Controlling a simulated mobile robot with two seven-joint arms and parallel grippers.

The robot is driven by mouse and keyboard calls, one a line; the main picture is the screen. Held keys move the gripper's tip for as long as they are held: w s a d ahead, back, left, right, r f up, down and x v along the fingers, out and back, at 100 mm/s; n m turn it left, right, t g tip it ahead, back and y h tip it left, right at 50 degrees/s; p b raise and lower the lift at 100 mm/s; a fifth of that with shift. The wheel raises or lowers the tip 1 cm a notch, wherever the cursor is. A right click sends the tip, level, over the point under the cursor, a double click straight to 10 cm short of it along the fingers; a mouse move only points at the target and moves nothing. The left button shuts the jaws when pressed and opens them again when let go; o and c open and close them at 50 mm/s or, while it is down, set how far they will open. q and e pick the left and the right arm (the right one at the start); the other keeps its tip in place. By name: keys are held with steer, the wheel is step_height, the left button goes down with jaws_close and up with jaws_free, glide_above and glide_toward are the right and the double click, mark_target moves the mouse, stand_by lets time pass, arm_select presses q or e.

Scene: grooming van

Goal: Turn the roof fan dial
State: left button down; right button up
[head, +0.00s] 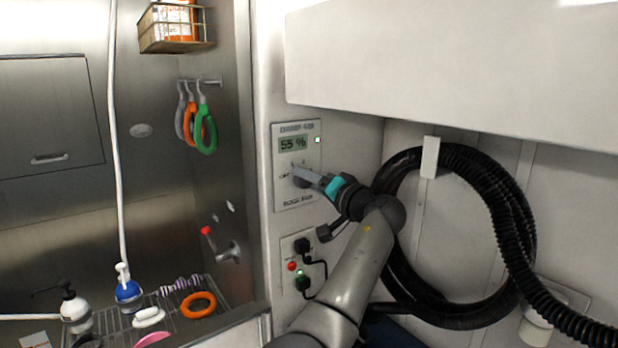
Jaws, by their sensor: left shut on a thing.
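The roof fan panel (283,196) is a pale plate on the narrow wall right of the steel tub area. Its small display (292,143) reads 55 %. Below the display is the dark round dial (300,183), partly hidden by the fingers. My left gripper (308,175), with a teal band behind its fingers, reaches in from the lower right and is shut on the dial. The dial's pointer and part of its markings are too small or covered to read. My right gripper is not in view.
A socket plate (291,246) with black plugs and cords sits below the panel. A coiled black hose (510,222) hangs at right, behind my arm. A white cabinet (460,65) overhangs above. Colored loops (205,133) hang on the steel wall; bottles (127,290) stand on a rack at lower left.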

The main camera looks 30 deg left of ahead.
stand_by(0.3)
arm_select(q)
steer(key=shift+c, duration=1.5)
jaws_free()
steer(key=b+v, duration=0.2)
steer(key=v, duration=1.3)
steer(key=shift+s+d+f, duration=0.1)
